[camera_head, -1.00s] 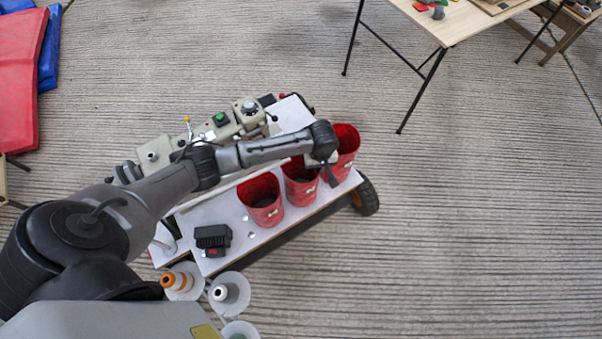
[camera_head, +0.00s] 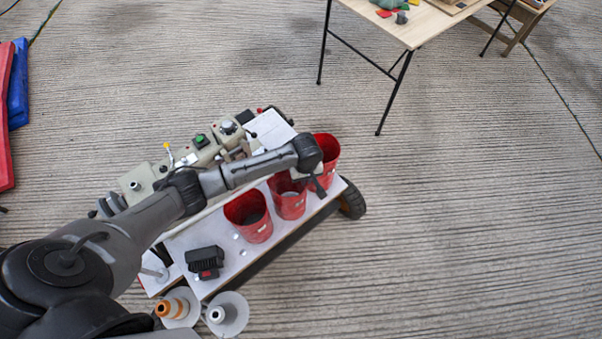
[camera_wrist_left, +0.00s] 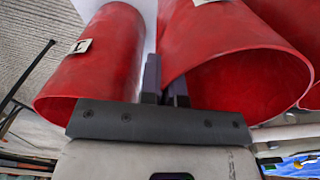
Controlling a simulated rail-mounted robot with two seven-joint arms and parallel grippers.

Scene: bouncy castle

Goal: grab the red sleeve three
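Three red sleeves stand in a row on the white-topped cart. In the head view they are the left sleeve (camera_head: 249,222), the middle sleeve (camera_head: 288,204) and the right sleeve (camera_head: 327,150). My left gripper (camera_head: 318,188) is down between the middle and right ones. In the left wrist view its two dark fingers (camera_wrist_left: 166,88) are close together at the near rim of the middle sleeve (camera_wrist_left: 235,50). The tagged right sleeve (camera_wrist_left: 105,65) lies to their left. I cannot tell whether a sleeve wall is pinched between the fingers. My right gripper is not in view.
The cart (camera_head: 230,285) also carries a grey machine (camera_head: 200,150) and a black and red block (camera_head: 206,262). Spools (camera_head: 175,306) stand at its near end. A wooden table (camera_head: 420,22) stands at upper right. Blue and red mats (camera_head: 17,90) lie at upper left. The floor at right is clear.

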